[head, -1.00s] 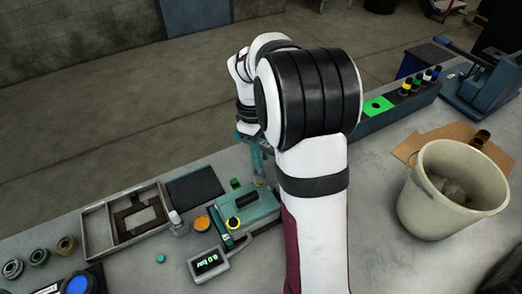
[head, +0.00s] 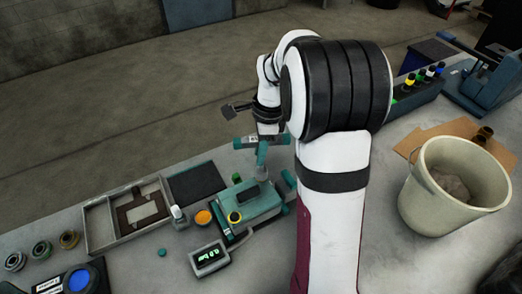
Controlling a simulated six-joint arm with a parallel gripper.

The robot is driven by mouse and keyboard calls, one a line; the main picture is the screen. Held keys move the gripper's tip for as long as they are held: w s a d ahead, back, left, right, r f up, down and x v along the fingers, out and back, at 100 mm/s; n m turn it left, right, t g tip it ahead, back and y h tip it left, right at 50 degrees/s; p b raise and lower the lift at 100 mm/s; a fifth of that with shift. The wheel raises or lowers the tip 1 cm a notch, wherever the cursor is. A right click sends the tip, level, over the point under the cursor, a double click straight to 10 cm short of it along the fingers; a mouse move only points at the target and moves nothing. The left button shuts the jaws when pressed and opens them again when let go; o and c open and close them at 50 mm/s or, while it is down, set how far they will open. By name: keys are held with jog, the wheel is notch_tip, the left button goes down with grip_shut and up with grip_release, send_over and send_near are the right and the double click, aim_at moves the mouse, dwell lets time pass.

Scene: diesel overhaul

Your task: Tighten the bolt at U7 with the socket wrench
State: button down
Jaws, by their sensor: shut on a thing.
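My gripper (head: 264,131) hangs at the end of my arm, left of the large black joint. It is shut on a teal tool, which looks like the socket wrench (head: 262,152). The wrench has a crosswise teal handle and a shank pointing down above the teal block (head: 262,203). The block carries a green cap (head: 237,178) and a yellow-ringed black part (head: 235,217). I cannot read any U7 label or make out the bolt there. Whether the wrench's lower end touches anything on the block is unclear.
A digital readout (head: 209,258) stands before the block. An orange-topped jar (head: 203,217), a small white-capped bottle (head: 177,213), a partitioned tray (head: 97,228) and a dark mat (head: 196,183) lie to the left. A beige bucket (head: 410,203) stands right of my arm.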

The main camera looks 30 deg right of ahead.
jog(key=m, duration=0.5)
